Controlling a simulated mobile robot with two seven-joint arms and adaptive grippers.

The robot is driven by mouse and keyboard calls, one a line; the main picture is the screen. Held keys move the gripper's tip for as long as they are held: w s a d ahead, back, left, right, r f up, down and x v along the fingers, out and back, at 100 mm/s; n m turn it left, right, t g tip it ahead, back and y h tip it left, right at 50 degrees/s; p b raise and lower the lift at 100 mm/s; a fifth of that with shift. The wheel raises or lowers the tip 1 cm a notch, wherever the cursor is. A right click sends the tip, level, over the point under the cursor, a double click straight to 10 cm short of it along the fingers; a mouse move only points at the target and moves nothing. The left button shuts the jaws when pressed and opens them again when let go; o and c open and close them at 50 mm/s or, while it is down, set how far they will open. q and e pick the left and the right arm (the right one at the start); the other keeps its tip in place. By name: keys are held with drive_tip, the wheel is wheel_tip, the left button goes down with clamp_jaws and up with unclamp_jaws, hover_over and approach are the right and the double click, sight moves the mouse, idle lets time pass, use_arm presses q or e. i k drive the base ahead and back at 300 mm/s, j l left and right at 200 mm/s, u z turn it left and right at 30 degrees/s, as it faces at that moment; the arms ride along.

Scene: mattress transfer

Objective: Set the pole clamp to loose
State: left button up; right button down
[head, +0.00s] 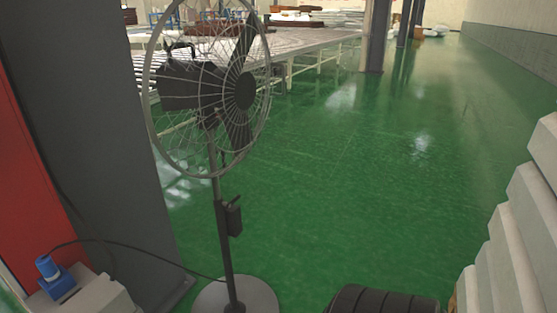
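A pedestal fan (238,92) with a round wire cage stands at the left of the head view. Its dark pole (225,262) rises from a round grey base (262,296), partly cut off by the bottom edge. A small dark block (234,217) sits on the pole at mid-height, below the cage; it looks like the pole clamp, but its details are too small to make out. I cannot tell whether it is loose or tight. Neither of my grippers is in view.
A cable runs from a blue plug (47,267) at lower left toward the pole. A dark grey column (95,130) stands left of the fan. Stacked pale slabs (510,245) stand at right. A long table (310,42) lies behind. Green floor (370,170) is clear right of the fan.

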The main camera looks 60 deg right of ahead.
sight(233, 201)
drive_tip(key=l+z, duration=0.2)
drive_tip(key=z, duration=0.3)
drive_tip(key=i+l+z, duration=0.1)
drive_tip(key=z, duration=0.35)
drive_tip(key=i+l+z, duration=0.15)
drive_tip(key=z, duration=0.35)
drive_tip(key=i+l, duration=0.15)
drive_tip(key=i+u, duration=0.05)
